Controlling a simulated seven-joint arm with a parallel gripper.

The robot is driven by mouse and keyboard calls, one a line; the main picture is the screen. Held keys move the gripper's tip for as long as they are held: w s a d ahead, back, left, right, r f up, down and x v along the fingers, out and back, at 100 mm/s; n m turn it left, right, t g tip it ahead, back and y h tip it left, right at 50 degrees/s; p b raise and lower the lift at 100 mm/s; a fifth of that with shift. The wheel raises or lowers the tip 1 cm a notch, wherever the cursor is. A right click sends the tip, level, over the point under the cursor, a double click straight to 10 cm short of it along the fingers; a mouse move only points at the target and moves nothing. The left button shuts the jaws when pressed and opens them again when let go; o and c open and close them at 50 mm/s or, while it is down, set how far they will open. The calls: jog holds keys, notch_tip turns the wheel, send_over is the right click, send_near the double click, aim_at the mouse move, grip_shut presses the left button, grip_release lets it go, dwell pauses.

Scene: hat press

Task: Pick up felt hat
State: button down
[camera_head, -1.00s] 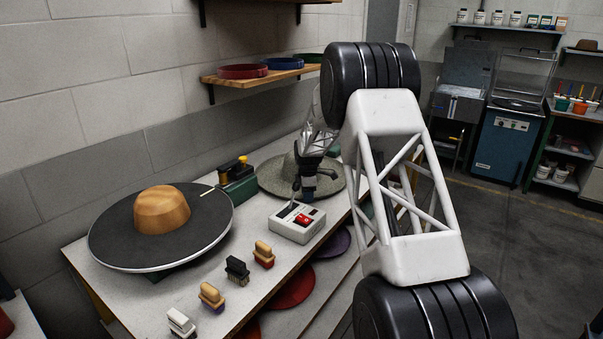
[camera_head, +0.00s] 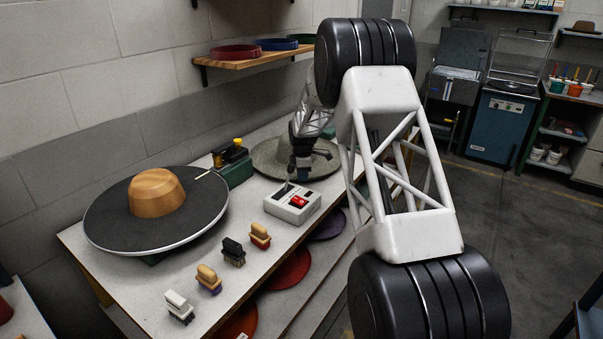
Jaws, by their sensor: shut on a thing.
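The felt hat (camera_head: 268,158) is grey-green and speckled, with a wide round brim. It is at the far end of the light worktop (camera_head: 180,285), behind the control box. My gripper (camera_head: 301,176) points down at the front part of the brim and is shut on the felt hat. My gripper and forearm hide much of the crown and the middle of the hat. I cannot tell whether the brim is clear of the worktop.
A white control box (camera_head: 292,204) with a red switch stands just in front of my gripper. A green-based device (camera_head: 233,165) is left of the hat. A dark round plate (camera_head: 110,220) carries a wooden block (camera_head: 157,193). Several brushes (camera_head: 233,252) line the front edge.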

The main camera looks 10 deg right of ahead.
notch_tip(320, 180, up, 18)
jog(key=shift+f, duration=0.25)
dwell(0.3)
jog(key=c, duration=1.8)
grip_release()
grip_shut()
jog(key=shift+a, duration=0.1)
